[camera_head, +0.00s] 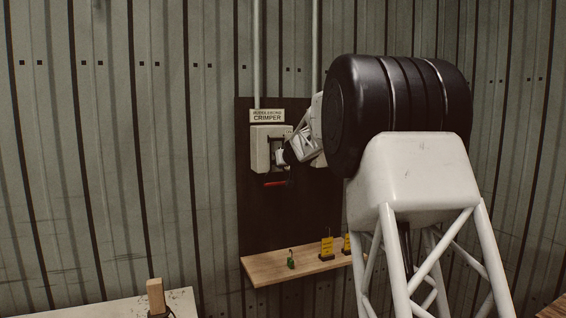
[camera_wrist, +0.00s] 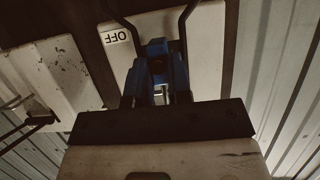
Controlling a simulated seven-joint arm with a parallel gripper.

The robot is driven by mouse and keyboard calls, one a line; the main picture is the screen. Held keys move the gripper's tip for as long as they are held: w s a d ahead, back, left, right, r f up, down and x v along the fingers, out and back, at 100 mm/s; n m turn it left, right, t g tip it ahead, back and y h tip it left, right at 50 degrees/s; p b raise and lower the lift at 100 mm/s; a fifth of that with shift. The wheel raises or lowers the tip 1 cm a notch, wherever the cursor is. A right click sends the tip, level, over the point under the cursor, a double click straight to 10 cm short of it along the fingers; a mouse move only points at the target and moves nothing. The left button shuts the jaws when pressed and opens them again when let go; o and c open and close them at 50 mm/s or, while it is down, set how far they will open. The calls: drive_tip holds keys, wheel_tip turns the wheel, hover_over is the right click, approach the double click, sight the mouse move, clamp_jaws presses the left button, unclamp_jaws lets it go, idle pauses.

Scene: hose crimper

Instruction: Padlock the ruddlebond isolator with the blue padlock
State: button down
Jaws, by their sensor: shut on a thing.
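The ruddlebond isolator (camera_head: 260,150) is a pale box on a dark board, under a sign ending in "CRIMPER". A red bar (camera_head: 275,183), perhaps its handle, shows just below. My gripper (camera_head: 285,157) is at the right front of the box. In the wrist view my gripper (camera_wrist: 160,88) is shut on the blue padlock (camera_wrist: 157,48), in front of a pale face with an upside-down "OFF" label (camera_wrist: 115,37). Dark bars stand on both sides of the padlock. I cannot tell whether its shackle passes through anything; it is hidden.
A wooden shelf (camera_head: 270,267) below the board holds a green padlock (camera_head: 290,261) and yellow tags (camera_head: 327,248). Grey conduits run up the corrugated wall. A pale table (camera_head: 110,307) with a wooden block (camera_head: 156,295) is at lower left. My arm covers the right side.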

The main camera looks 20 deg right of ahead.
drive_tip(key=shift+f, duration=0.4)
drive_tip(key=shift+f, duration=0.1)
drive_tip(key=c, duration=1)
unclamp_jaws()
drive_tip(key=shift+s, duration=0.1)
drive_tip(key=shift+v, duration=3.8)
